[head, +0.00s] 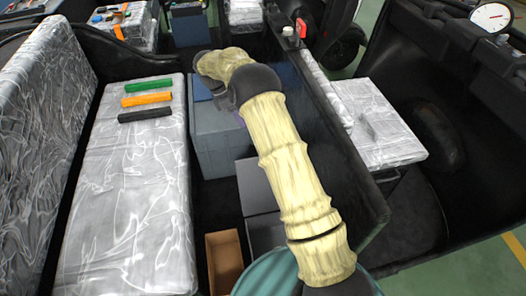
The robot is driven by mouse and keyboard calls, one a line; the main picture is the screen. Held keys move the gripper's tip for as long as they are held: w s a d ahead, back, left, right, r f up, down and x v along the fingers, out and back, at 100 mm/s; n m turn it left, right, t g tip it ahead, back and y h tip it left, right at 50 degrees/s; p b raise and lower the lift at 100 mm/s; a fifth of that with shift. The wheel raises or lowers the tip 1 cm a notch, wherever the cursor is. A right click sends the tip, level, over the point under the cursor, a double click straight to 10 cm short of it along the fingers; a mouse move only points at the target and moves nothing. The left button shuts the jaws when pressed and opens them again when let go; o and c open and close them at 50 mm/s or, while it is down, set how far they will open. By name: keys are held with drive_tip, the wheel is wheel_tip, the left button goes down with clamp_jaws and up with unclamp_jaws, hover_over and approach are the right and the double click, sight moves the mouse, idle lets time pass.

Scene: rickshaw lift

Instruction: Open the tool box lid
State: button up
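My arm, in a pale yellow cover, reaches from the bottom right up to the middle of the head view and bends down to the left at its far end. My gripper is hidden behind or below that bend, so its fingers do not show. A blue-grey box (213,143) stands on the floor under and left of the arm. A dark grey box (256,186) stands nearer, partly covered by the arm. I cannot tell for certain which is the tool box. No raised lid shows on either one.
A plastic-wrapped seat (135,215) on the left bears green (149,86), orange (147,99) and black (145,114) bars. A brown open box (224,262) is at the bottom. A dark partition stands right of the arm, with another wrapped seat (385,125) beyond it.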

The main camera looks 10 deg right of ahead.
drive_tip(key=shift+w+f, duration=0.15)
drive_tip(key=x, duration=1.7)
drive_tip(key=shift+d+f, duration=0.1)
drive_tip(key=shift+f, duration=0.1)
clamp_jaws()
